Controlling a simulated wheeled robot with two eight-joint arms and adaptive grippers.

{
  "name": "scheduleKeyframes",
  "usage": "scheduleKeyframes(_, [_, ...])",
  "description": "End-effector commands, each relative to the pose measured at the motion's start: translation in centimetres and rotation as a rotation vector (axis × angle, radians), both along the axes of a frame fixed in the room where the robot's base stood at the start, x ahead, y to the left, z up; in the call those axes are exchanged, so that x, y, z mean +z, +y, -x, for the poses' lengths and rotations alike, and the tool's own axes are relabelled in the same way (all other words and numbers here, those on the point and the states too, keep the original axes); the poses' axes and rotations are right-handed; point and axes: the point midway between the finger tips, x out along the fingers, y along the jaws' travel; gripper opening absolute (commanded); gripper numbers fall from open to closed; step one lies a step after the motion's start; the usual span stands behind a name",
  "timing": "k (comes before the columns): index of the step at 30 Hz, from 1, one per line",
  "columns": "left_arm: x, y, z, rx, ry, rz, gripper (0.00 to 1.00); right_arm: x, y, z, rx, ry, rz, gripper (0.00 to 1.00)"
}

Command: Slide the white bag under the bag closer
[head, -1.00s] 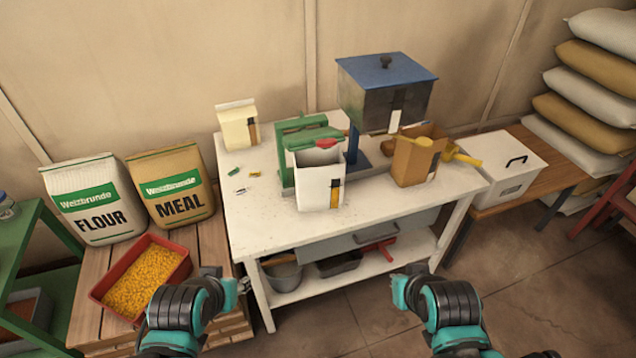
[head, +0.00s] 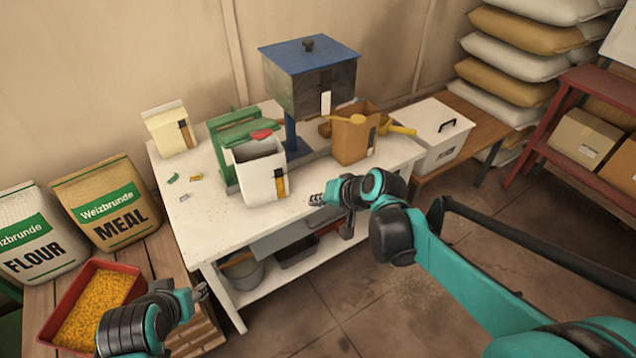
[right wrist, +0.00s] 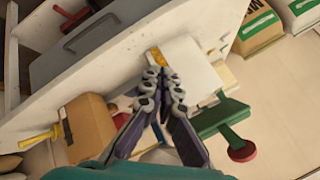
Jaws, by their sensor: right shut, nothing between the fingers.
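The white bag (head: 260,175) stands upright and open-topped on the white table, in front of the green bag closer (head: 235,132) with its red knob (head: 262,134). The bag hides part of the closer. My right gripper (head: 314,200) is shut and empty near the table's front edge, to the right of the bag and apart from it. In the right wrist view its fingers (right wrist: 160,75) overlap the white bag (right wrist: 198,66), and the green closer (right wrist: 222,115) shows beyond. My left gripper (head: 203,291) is low at the left, away from the bag; its fingers are too small to read.
A tan bag (head: 352,140) with yellow scoops stands right of the blue-lidded mill (head: 308,80). A cream bag (head: 170,132) stands at the back left. Small clips (head: 196,177) lie on the table. A red tray of grain (head: 112,272) sits left. The table's front left is mostly clear.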

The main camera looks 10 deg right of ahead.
Motion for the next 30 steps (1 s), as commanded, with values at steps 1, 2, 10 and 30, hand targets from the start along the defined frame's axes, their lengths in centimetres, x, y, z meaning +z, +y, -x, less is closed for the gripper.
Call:
scheduleKeyframes(1, [0.0,0.0,0.0,0.0,0.0,0.0,0.41,-0.5,-0.2,-2.2,-0.017,-0.003,-0.058,0.0])
scheduleKeyframes(2, [0.0,0.0,0.0,0.0,0.0,0.0,0.41,-0.9,-0.2,-3.3,-0.027,-0.005,-0.095,0.0])
scheduleKeyframes(10, [0.0,0.0,0.0,0.0,0.0,0.0,0.41,-5.1,-1.6,-12.2,-0.102,-0.035,-0.422,0.0])
scheduleKeyframes(30, [0.0,0.0,0.0,0.0,0.0,0.0,0.41,-13.2,-5.3,-18.0,-0.169,-0.111,-0.832,0.0])
